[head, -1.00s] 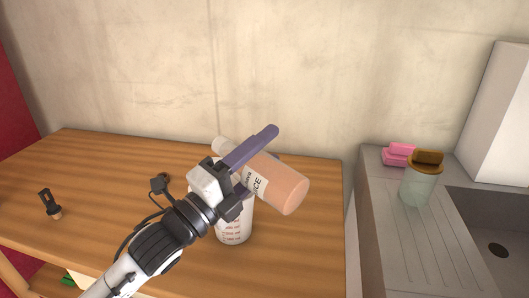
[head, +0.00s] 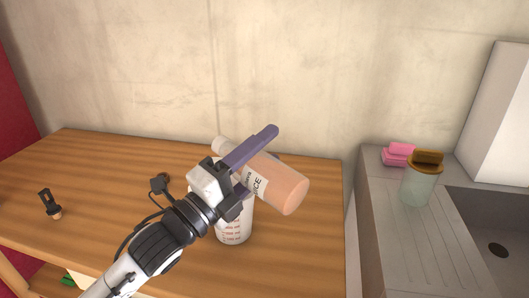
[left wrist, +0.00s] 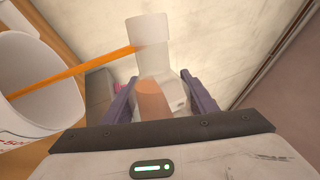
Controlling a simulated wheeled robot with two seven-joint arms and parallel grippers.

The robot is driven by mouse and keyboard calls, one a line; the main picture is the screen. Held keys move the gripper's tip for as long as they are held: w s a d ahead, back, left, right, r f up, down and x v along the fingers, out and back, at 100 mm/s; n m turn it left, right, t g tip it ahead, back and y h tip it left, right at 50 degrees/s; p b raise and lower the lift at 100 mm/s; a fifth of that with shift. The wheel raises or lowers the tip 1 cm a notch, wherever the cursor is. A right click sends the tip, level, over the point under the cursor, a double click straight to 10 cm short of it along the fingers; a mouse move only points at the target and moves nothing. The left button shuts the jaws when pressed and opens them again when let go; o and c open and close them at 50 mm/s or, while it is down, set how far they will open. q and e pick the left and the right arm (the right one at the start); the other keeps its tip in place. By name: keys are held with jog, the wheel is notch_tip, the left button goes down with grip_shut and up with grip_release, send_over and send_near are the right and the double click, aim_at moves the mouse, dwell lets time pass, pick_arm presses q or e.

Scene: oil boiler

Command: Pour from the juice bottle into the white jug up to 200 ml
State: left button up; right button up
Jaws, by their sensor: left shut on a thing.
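The juice bottle (head: 280,188), with pinkish-orange contents, is tilted in my left gripper (head: 246,178), which is shut around its body above the table. The white jug (head: 234,232), with red markings, stands upright on the table below, partly hidden by the gripper and bottle. In the left wrist view, the bottle (left wrist: 153,58) lies between the fingers (left wrist: 160,96), and an orange stream runs from its neck into the open jug (left wrist: 28,85). The juice level in the jug cannot be read. My right gripper is not in view.
A black-topped stopper (head: 50,204) and a small dark object (head: 159,184) are on the wooden table (head: 100,190). The table's right side is clear.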

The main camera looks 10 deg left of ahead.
pick_arm(q)
jog(key=shift+n+y+p, duration=0.3)
jog(key=shift+n+p, duration=0.1)
jog(key=shift+n, duration=0.7)
dwell(3.8)
dwell(1.3)
jog(key=shift+r+n+t+p, duration=0.1)
jog(key=shift+n+t+p, duration=0.25)
jog(key=shift+n, duration=0.15)
jog(key=shift+a+m, duration=0.1)
jog(key=shift+m, duration=0.2)
